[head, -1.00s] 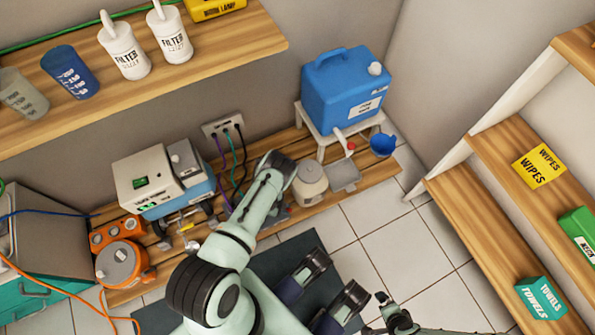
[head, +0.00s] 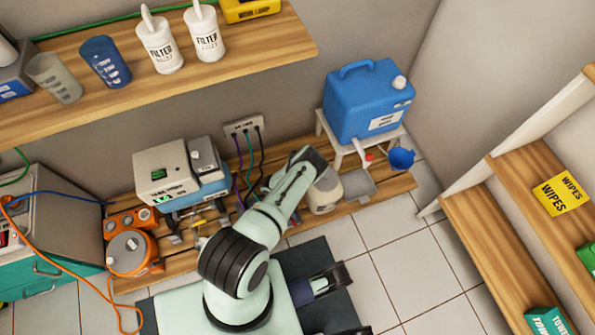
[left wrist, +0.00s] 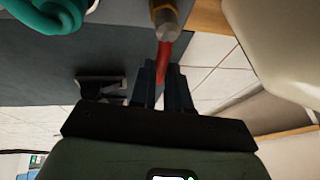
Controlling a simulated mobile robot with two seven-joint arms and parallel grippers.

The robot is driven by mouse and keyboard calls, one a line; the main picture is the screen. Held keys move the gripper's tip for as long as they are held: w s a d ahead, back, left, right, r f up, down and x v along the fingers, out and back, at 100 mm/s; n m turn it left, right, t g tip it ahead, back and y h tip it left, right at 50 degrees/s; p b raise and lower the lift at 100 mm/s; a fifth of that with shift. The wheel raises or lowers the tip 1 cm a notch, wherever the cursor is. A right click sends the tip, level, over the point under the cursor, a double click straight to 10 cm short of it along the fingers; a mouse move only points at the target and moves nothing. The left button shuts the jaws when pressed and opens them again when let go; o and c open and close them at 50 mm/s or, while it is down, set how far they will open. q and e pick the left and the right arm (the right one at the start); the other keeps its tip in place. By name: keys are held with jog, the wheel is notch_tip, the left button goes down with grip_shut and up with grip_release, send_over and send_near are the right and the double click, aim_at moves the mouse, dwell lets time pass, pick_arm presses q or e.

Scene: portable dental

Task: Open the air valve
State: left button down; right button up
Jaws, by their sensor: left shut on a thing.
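In the left wrist view a red lever (left wrist: 163,60) extends from a metal and brass-coloured fitting (left wrist: 164,14), which looks like the air valve. My left gripper (left wrist: 163,72) has its two dark fingers on either side of the lever's end and is shut on it. In the head view my left arm reaches over the low wooden slats, and its links hide the valve and most of the gripper there. How far the lever is turned I cannot tell.
A cream canister (head: 325,192) stands right of my arm; a blue jug (head: 365,100) sits on a white stand behind. A cream-and-blue machine (head: 178,178) and an orange unit (head: 130,250) are on the left. A teal coiled hose (left wrist: 60,18) is near the gripper.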

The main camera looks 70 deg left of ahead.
pick_arm(q)
jog(key=shift+s+m, duration=0.15)
jog(key=shift+m, duration=0.25)
pick_arm(e)
jog(key=shift+s+d, duration=0.15)
jog(key=shift+s, duration=0.1)
pick_arm(q)
jog(key=c, duration=1.1)
grip_release()
jog(key=p+v, duration=0.3)
jog(key=v, duration=1)
jog(key=shift+a+r+p, duration=0.2)
jog(key=shift+a+p, duration=0.05)
jog(key=shift+p, duration=0.15)
pick_arm(e)
notch_tip(320, 180, up, 5)
jog(key=s+a, duration=0.2)
jog(key=shift+s+a+g+y, duration=0.3)
jog(key=shift+a+g+y, duration=0.05)
jog(key=shift+g+y, duration=0.05)
pick_arm(q)
jog(key=shift+w, duration=0.2)
pick_arm(e)
jog(key=shift+f, duration=0.1)
